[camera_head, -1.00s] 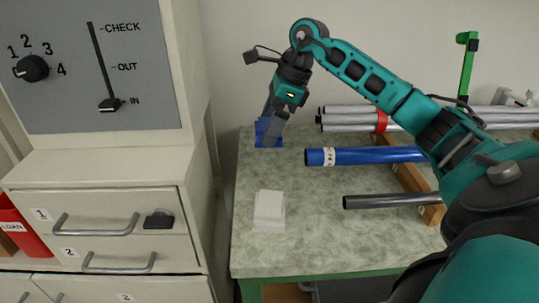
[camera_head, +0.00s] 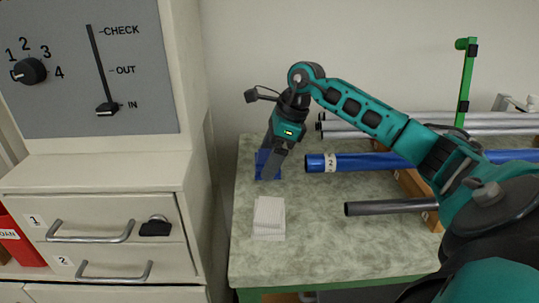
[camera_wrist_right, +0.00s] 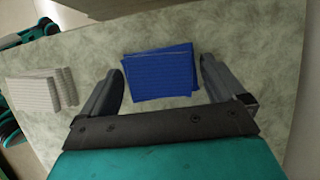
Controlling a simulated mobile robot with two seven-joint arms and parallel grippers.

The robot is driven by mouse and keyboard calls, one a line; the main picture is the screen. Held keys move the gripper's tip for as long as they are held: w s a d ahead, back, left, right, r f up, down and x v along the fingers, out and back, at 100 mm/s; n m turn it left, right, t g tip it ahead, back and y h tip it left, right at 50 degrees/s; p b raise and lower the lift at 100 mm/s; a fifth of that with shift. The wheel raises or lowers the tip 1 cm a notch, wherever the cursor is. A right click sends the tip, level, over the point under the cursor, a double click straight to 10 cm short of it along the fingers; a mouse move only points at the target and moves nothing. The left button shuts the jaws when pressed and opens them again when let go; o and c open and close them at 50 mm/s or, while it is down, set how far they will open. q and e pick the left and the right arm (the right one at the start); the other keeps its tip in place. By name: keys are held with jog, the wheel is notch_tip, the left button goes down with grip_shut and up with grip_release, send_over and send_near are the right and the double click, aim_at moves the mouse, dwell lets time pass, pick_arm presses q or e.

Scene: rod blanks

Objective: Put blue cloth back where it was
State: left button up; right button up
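The blue cloth (camera_head: 264,165) lies folded flat near the left edge of the green-topped table, behind a white folded stack. It also shows in the right wrist view (camera_wrist_right: 160,75), between and just beyond my fingertips. My right gripper (camera_head: 270,176) is right at the blue cloth, pointing down. In the wrist view my right gripper (camera_wrist_right: 163,75) has its fingers wide apart, one on each side of the cloth, with narrow gaps. Part of the cloth is hidden by the fingers in the head view. My left gripper is not in view.
The white stack (camera_head: 269,217) lies in front of the cloth. A blue rod (camera_head: 345,163) and a dark grey rod (camera_head: 385,207) lie to the right, with silver rods behind. A cabinet with drawers (camera_head: 105,215) stands left. The front of the table (camera_head: 330,255) is bare.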

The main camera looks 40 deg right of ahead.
jog(key=shift+r, duration=0.1)
jog(key=shift+d+r, duration=0.1)
jog(key=shift+r, duration=0.15)
jog(key=p+v, duration=0.2)
jog(key=v, duration=0.9)
jog(key=shift+s+r+p, duration=0.15)
jog(key=shift+r+p, duration=0.1)
jog(key=shift+p, duration=0.05)
jog(key=shift+d, duration=0.1)
